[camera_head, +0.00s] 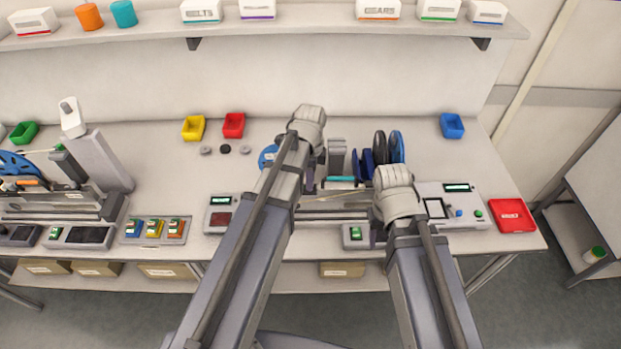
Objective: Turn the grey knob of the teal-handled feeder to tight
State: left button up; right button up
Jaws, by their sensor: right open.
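A teal handle (341,180) shows between my two arms at the right-hand machine, beside a grey upright block (337,158). The rest of that feeder is largely covered by my arms. I cannot make out its grey knob. My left gripper (318,150) is at the end of the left arm, just left of the grey block; its fingers are hidden behind the wrist. My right gripper (378,228) is right of the teal handle, mostly hidden under its wrist, open, with nothing seen in it.
Blue and dark reels (397,147) stand behind my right wrist. A control box (455,207) and a red tray (512,215) lie to the right. Yellow (194,128), red (234,125) and blue (451,126) bins stand at the back. Another feeder machine (60,207) stands at left.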

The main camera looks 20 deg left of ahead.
pick_arm(q)
jog(key=o, duration=0.4)
notch_tip(320, 180, up, 8)
jog(key=p, duration=0.8)
jog(key=shift+f, duration=0.15)
